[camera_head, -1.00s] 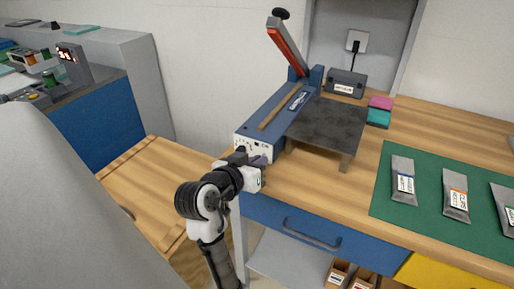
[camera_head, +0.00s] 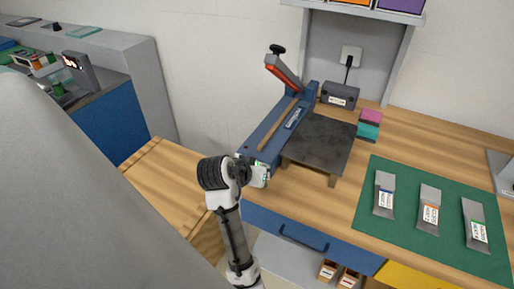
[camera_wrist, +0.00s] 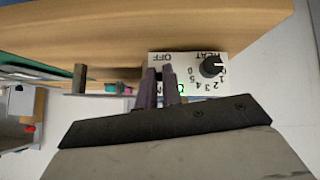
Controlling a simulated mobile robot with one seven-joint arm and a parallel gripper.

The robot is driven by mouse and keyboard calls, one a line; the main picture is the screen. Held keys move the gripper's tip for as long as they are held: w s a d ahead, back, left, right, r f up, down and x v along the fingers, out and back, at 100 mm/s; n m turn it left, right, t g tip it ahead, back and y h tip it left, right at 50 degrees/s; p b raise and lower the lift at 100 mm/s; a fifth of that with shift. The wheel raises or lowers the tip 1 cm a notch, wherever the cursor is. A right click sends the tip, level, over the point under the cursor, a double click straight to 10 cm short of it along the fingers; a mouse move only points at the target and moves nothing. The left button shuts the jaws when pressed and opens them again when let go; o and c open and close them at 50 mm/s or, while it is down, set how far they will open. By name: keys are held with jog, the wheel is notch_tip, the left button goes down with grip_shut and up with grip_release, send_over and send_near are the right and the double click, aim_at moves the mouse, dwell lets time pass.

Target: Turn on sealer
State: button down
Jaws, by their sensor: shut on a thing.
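The blue sealer (camera_head: 265,140) sits on the wooden bench with its red-edged lever arm (camera_head: 284,74) raised. In the wrist view its white front panel (camera_wrist: 201,62) shows "OFF" lettering, a black heat dial (camera_wrist: 212,67) with numbers, and a green lit spot (camera_wrist: 181,87). My gripper (camera_wrist: 159,73) has its two purple-grey fingers at the panel, left of the dial, by the OFF lettering. They are shut on what appears to be the power switch, mostly hidden between them. In the head view my gripper (camera_head: 259,173) covers the sealer's front end.
A dark plate (camera_head: 318,143) on legs stands right of the sealer. A green mat (camera_head: 400,240) with several grey pouches lies farther right. A dark box (camera_head: 340,95) and pink and teal blocks (camera_head: 369,124) stand behind. A blue drawer (camera_head: 285,228) is below the bench top.

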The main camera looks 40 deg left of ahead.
dwell(0.3)
jog(key=c, duration=1.6)
grip_release()
jog(key=shift+o, duration=0.2)
jog(key=p+v, duration=0.2)
jog(key=v, duration=1.2)
jog(key=shift+w, duration=0.15)
